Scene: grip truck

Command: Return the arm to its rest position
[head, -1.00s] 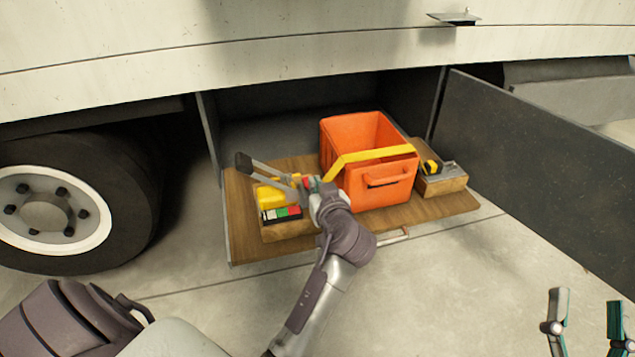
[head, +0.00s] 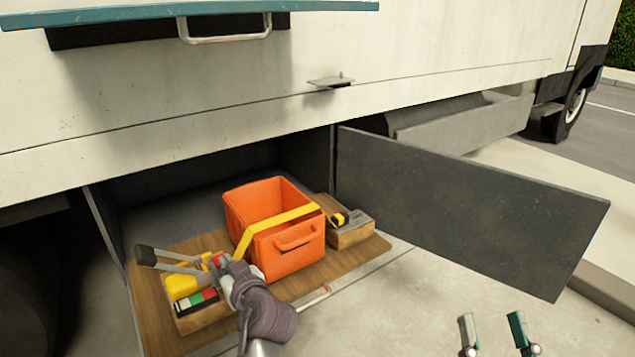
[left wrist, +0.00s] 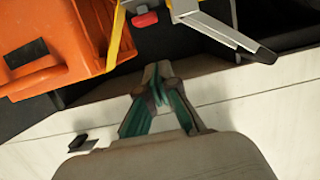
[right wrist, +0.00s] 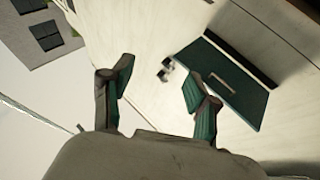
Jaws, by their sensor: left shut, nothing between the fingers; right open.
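My left gripper (head: 226,263) is at the front of the wooden compartment floor, just left of the orange crate. In the left wrist view its fingers (left wrist: 156,78) are together with nothing between them. A grey-handled tool with dark ends (head: 168,260) lies just beyond it; in the head view I cannot tell whether the fingers touch it. In the left wrist view the tool (left wrist: 222,28) is apart from the fingertips. My right gripper (head: 493,322) is at the lower right, over bare pavement. Its fingers (right wrist: 158,75) are spread and empty in the right wrist view.
The orange crate (head: 290,252) with a yellow strap stands on the wooden floor (head: 150,310). A wooden tray (head: 205,317) holds yellow, red and green items; another wooden box (head: 350,237) is at right. A dark open door (head: 460,210) sticks out at right. Pavement (head: 400,310) is clear.

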